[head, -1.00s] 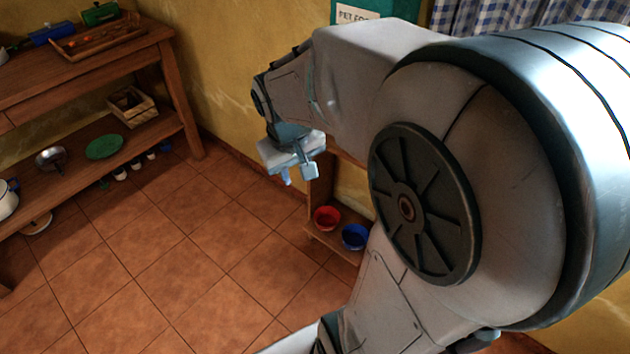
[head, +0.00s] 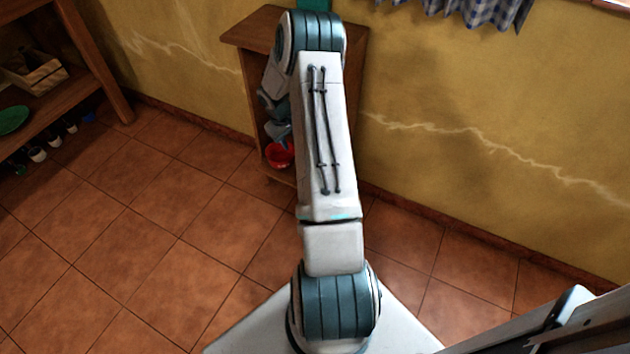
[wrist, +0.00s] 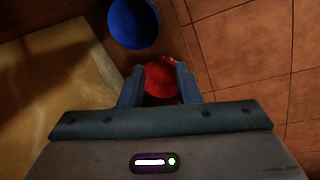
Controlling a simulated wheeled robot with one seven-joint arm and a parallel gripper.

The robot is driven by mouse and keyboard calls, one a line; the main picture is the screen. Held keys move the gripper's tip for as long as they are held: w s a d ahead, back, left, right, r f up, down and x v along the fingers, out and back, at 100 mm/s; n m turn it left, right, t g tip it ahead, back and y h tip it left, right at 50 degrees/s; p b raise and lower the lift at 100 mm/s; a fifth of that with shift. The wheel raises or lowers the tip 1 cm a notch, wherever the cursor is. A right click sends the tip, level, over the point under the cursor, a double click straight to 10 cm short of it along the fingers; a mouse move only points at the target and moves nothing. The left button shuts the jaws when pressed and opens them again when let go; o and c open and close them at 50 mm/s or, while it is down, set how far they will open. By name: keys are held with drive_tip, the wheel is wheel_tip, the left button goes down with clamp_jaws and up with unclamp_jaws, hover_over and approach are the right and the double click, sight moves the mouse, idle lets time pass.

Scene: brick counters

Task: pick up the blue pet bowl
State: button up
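The blue pet bowl (wrist: 133,22) shows at the top of the wrist view, ahead of my fingers and a little left, clear of them. In the head view it is hidden, with my arm across that part of the shelf. A red bowl (wrist: 162,78) lies below and between my fingertips in the wrist view; it also shows in the head view (head: 279,156) on the low shelf. My gripper (wrist: 158,75) is open with nothing held. In the head view my gripper (head: 277,132) is just above the red bowl, partly covered by my arm.
A small wooden shelf unit (head: 250,42) stands against the yellow wall, its top above the bowls. A wooden table (head: 92,60) with a crate (head: 35,75) and green plate (head: 12,119) on its lower shelf stands at left. The tiled floor (head: 170,210) between is clear.

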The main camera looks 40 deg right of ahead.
drive_tip(key=d+f+b, duration=0.1)
drive_tip(key=f, duration=0.4)
drive_tip(key=d+f+b, duration=0.1)
drive_tip(key=f+b, duration=0.1)
drive_tip(key=f, duration=0.4)
drive_tip(key=d+f+b, duration=0.1)
drive_tip(key=d+f, duration=0.1)
drive_tip(key=f, duration=0.4)
drive_tip(key=shift+s+f, duration=0.15)
drive_tip(key=f+b, duration=0.2)
drive_tip(key=f, duration=0.1)
drive_tip(key=d+f+b, duration=0.1)
drive_tip(key=f, duration=0.1)
drive_tip(key=shift+c, duration=0.3)
clamp_jaws()
